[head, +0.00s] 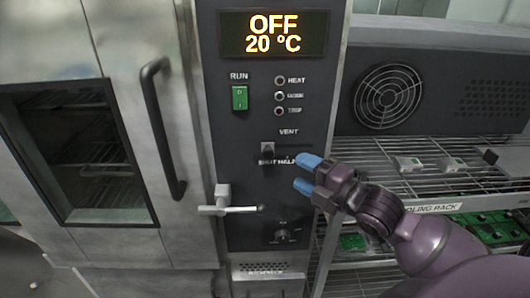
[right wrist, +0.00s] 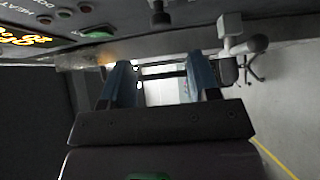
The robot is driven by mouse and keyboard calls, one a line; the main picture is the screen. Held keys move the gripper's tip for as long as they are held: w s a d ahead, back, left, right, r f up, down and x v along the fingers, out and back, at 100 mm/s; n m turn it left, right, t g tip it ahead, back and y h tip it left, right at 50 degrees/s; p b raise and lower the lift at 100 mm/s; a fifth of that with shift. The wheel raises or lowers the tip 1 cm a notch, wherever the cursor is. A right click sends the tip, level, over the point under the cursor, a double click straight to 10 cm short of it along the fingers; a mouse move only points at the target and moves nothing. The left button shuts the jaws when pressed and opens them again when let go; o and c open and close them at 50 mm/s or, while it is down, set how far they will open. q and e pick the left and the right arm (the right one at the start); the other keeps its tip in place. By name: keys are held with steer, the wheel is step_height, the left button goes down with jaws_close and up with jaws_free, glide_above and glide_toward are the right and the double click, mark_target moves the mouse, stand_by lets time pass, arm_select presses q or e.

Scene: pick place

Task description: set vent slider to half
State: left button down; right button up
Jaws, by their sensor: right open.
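A small knob (right wrist: 160,16) at the top of the right wrist view appears to be the same slider. My right gripper (head: 303,172), with blue fingertips, is open to the right of and a little below the slider, apart from it. It also shows empty in the right wrist view (right wrist: 158,78). My left gripper is out of view.
A white T-shaped handle (head: 222,200) sticks out below left of the slider. The green RUN switch (head: 240,97) and display (head: 273,33) are above, a rotary knob (head: 283,235) below. The oven door handle (head: 163,125) is left, a wire cooling rack (head: 400,182) right.

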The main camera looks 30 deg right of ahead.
mark_target(271, 155)
steer(key=p+x, duration=0.1)
steer(key=x, duration=0.9)
steer(key=shift+w+a+f, duration=0.1)
steer(key=shift+w+a, duration=0.05)
steer(key=shift+w, duration=0.15)
steer(key=shift+c, duration=0.2)
jaws_close()
